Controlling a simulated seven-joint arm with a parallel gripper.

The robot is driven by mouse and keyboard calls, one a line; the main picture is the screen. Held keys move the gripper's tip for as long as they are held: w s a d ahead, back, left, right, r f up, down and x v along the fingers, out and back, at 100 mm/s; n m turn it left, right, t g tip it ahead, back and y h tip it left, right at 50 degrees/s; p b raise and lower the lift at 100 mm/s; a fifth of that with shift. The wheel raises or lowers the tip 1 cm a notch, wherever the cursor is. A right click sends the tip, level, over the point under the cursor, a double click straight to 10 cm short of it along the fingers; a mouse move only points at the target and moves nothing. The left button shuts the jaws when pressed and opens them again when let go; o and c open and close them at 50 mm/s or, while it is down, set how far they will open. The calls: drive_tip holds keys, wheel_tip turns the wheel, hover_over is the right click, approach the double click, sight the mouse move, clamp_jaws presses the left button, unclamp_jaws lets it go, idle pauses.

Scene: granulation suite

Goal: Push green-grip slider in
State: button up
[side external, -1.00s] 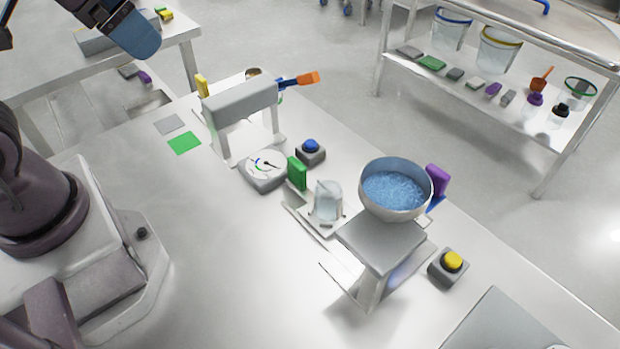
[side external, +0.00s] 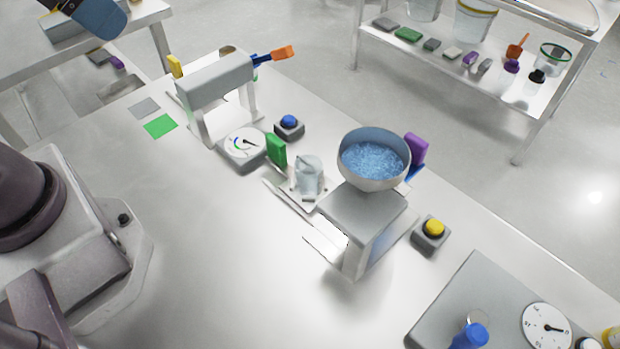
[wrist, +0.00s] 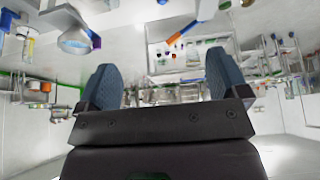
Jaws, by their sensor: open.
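The green grip (side external: 276,150) stands upright on the bench, at the left end of a flat slider plate (side external: 287,193). A clear beaker (side external: 309,176) stands on or just above that plate, right of the grip. I cannot tell how far the slider is in. My gripper (wrist: 165,82) shows two blue fingers spread apart with nothing between them in the wrist view. In the side external view a blue fingertip (side external: 98,14) is cut off at the top left, high above and far from the green grip. I cannot make out the green grip in the wrist view.
A bowl of blue granules (side external: 373,162) sits above a grey stand (side external: 360,213), with a purple grip (side external: 416,148) behind. The front bench is clear.

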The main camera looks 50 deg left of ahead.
drive_tip(key=shift+c, duration=0.2)
drive_tip(key=c, duration=0.3)
drive_tip(key=g, duration=0.6)
hover_over(275, 139)
wheel_tip(275, 139, down, 19)
wheel_tip(275, 139, down, 13)
drive_tip(key=shift+r, duration=0.1)
